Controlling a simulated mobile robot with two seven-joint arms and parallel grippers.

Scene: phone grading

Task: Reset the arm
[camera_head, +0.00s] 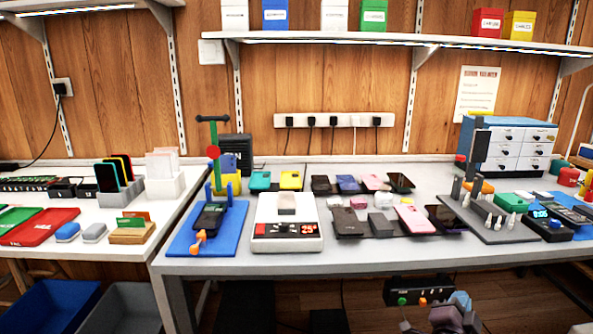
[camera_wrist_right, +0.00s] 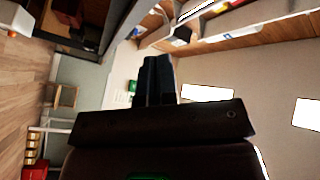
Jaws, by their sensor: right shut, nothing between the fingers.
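My right gripper (camera_head: 420,291) is low in the head view, in front of and below the front edge of the grey workbench (camera_head: 330,262). Its dark body shows there with a green and an orange spot, and my arm comes up behind it. In the right wrist view its two dark fingers (camera_wrist_right: 158,80) are together, with nothing between them. The gripper touches nothing that I can see. My left gripper and left arm are not in view.
On the bench are a blue stand (camera_head: 180,240), a white scale (camera_head: 262,241), several phones, a grey fixture (camera_head: 490,235) and a drawer cabinet (camera_head: 512,150). A white table (camera_head: 135,250) is at left, with a blue bin (camera_head: 45,305) below. A shelf (camera_head: 400,42) runs above.

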